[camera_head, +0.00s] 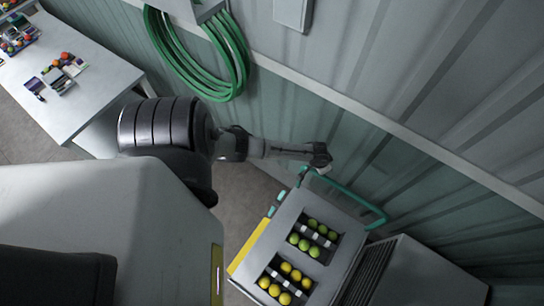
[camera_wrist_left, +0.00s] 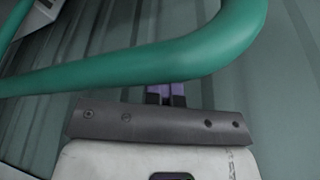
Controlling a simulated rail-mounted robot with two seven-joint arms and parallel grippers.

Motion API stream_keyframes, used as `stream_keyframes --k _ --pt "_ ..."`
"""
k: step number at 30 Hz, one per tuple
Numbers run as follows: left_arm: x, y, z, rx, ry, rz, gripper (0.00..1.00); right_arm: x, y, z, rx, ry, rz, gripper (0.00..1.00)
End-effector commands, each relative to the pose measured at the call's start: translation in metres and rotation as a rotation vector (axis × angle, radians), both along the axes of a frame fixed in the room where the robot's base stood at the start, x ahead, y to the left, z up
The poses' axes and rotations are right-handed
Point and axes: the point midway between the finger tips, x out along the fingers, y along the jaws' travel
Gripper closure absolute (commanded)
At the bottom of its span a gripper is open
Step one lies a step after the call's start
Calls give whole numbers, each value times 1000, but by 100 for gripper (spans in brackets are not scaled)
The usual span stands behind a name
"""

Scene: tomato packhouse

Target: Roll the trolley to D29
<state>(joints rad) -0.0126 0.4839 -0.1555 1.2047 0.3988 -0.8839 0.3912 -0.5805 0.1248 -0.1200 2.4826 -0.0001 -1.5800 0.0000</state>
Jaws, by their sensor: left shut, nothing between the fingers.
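The trolley (camera_head: 284,225) stands at lower right by the wall, with a grey top and a yellow edge. Two recesses in its top hold green and yellow-orange tomatoes. Its green tubular handle (camera_head: 352,194) rises at the wall-side end. My left gripper (camera_head: 322,163) is at the handle's left corner. In the left wrist view the handle (camera_wrist_left: 150,62) crosses close to the camera, and the gripper's purple fingers (camera_wrist_left: 165,92) show just below it, shut with nothing between them. The bar partly hides the fingers; contact cannot be told. My right gripper and any D29 marking are not in view.
A grey box-like unit (camera_head: 425,275) stands right of the trolley. A corrugated wall (camera_head: 420,90) runs behind, with a green coiled hose (camera_head: 240,75). A white table (camera_head: 85,85) with small items is at upper left. Bare floor (camera_head: 245,195) shows left of the trolley.

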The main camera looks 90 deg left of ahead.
Motion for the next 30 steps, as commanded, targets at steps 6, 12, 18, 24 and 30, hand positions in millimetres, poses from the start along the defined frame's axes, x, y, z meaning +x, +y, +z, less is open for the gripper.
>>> stream_keyframes --k 6,12,18,24,30 --pt "-21 -26 -3 -4 4 -3 100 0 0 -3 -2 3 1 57" --pt "-37 -45 -3 -4 4 -2 100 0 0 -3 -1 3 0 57" --pt "-46 -56 -2 -3 2 -1 100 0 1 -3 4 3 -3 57" --pt "-46 -57 -2 0 1 0 100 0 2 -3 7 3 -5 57" --pt "-46 -57 -1 0 0 0 100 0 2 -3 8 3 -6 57"
